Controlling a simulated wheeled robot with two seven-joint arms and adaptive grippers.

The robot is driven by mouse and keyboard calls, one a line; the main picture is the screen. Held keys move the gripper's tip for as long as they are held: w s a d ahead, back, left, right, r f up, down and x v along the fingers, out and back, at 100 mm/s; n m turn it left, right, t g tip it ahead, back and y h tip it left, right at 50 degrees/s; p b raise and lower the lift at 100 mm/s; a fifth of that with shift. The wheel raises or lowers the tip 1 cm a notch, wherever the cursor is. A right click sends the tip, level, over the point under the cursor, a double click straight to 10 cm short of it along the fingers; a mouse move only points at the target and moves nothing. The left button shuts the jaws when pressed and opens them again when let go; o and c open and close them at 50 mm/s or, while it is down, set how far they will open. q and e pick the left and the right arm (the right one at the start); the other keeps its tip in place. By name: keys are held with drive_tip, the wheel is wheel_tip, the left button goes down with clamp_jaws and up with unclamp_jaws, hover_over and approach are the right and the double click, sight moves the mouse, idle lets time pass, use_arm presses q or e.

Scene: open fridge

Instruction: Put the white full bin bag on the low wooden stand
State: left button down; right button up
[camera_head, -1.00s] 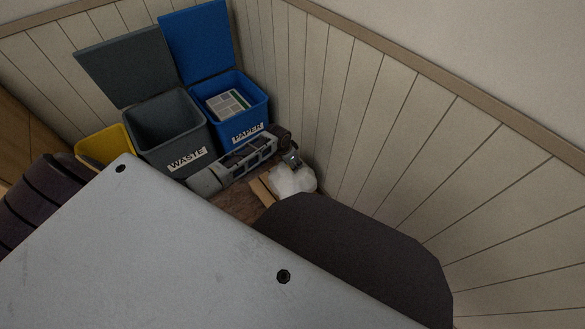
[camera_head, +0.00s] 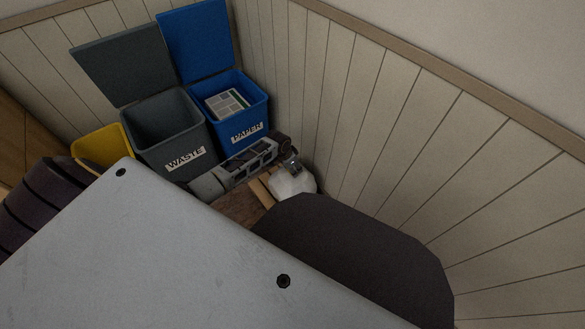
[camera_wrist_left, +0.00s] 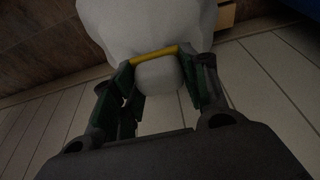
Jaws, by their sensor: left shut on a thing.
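The white full bin bag (camera_head: 293,184) is beside the right-hand wall in the head view, its lower part hidden by my own dark body part. It fills the top middle of the left wrist view (camera_wrist_left: 150,22), with a yellow tie (camera_wrist_left: 155,53) around its neck. My left gripper (camera_head: 292,164) is above the bag and shut on its neck; its fingers (camera_wrist_left: 160,75) show on both sides of the neck. The low wooden stand (camera_head: 262,192) shows only as a light edge left of the bag. I cannot tell whether the bag touches it. My right gripper is not in view.
An open grey WASTE bin (camera_head: 187,160), an open blue PAPER bin (camera_head: 247,132) and a yellow bin (camera_head: 101,142) stand behind and left of my left arm. The panelled wall (camera_head: 400,130) is close on the right. A little brown floor (camera_head: 235,206) shows.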

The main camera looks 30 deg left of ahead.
use_arm(q)
drive_tip(key=shift+w, duration=0.1)
drive_tip(key=c, duration=0.9)
unclamp_jaws()
drive_tip(key=shift+o, duration=0.7)
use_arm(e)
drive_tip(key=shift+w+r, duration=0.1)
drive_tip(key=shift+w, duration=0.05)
use_arm(q)
drive_tip(key=shift+r, duration=0.1)
drive_tip(key=shift+s+a+r+p, duration=0.1)
drive_tip(key=shift+s+r+p, duration=0.2)
drive_tip(key=shift+r+p, duration=0.25)
drive_tip(key=shift+p+v, duration=0.7)
drive_tip(key=shift+v, duration=0.85)
drive_tip(key=d+p+v, duration=0.1)
drive_tip(key=p+v, duration=0.2)
drive_tip(key=v, duration=0.4)
drive_tip(key=shift+a+r+p, duration=0.3)
drive_tip(key=shift+a+r, duration=0.05)
drive_tip(key=shift+a, duration=0.15)
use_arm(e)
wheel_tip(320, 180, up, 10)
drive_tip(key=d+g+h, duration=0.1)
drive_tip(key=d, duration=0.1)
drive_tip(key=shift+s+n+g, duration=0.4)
